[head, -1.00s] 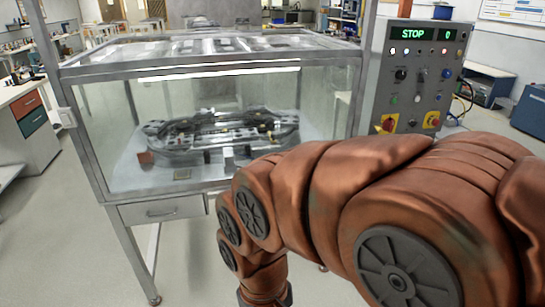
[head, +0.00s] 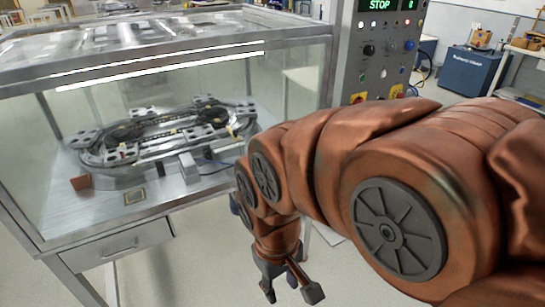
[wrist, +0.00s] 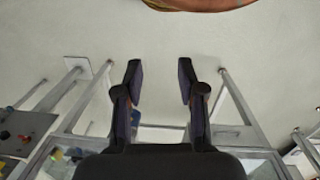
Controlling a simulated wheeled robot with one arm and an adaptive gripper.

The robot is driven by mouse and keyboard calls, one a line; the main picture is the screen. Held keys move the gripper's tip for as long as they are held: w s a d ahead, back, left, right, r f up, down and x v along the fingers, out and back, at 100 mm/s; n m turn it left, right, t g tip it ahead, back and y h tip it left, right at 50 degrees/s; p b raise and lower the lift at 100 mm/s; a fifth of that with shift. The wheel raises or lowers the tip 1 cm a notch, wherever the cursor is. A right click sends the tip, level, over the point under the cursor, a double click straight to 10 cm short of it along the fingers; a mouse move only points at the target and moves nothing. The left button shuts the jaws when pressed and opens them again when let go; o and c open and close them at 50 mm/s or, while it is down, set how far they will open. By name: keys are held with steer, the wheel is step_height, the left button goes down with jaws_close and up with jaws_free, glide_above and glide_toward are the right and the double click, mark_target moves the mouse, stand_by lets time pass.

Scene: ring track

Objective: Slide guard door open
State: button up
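The guard door seems to be the clear front pane (head: 245,120) of the metal-framed enclosure, left of my arm in the head view. I cannot tell its handle or whether it stands shut. Behind it, an oval ring track (head: 165,135) sits on the enclosure's grey floor. My gripper (head: 291,292) hangs low in front of the enclosure, right of its drawer, pointing down. In the wrist view its two dark fingers (wrist: 160,75) are spread apart with nothing between them. The gripper is apart from the pane.
A control panel (head: 378,55) reading STOP stands at the enclosure's right post. A drawer (head: 118,245) is under the enclosure's front. A blue cabinet (head: 468,72) stands at the back right. The pale floor (head: 215,270) below and in front is clear.

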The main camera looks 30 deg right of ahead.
steer(key=w+d+f+n+t+h+b, duration=0.1)
steer(key=w+d+n+t+h+b, duration=0.3)
steer(key=w+d, duration=0.85)
steer(key=w+d+f+n+t+h+b, duration=0.15)
steer(key=w+d+t+b, duration=0.4)
steer(key=w+d, duration=0.65)
steer(key=shift+w+d+f+n+t+y+b, duration=0.25)
steer(key=shift+w+f+n+t+y+b, duration=1.15)
steer(key=shift+w, duration=1.95)
steer(key=shift+w+d+f+n+t+y+b, duration=0.2)
steer(key=shift+w+f+n+t+b, duration=0.8)
steer(key=shift+w+n+b, duration=1.8)
steer(key=shift+w+d+f+n+t+y+b, duration=0.25)
steer(key=shift+w+f+n+t+y+b, duration=0.95)
steer(key=shift+w, duration=2.65)
steer(key=shift+f+n+h, duration=0.1)
steer(key=shift+n+h, duration=0.25)
steer(key=shift+h, duration=0.1)
jaws_close()
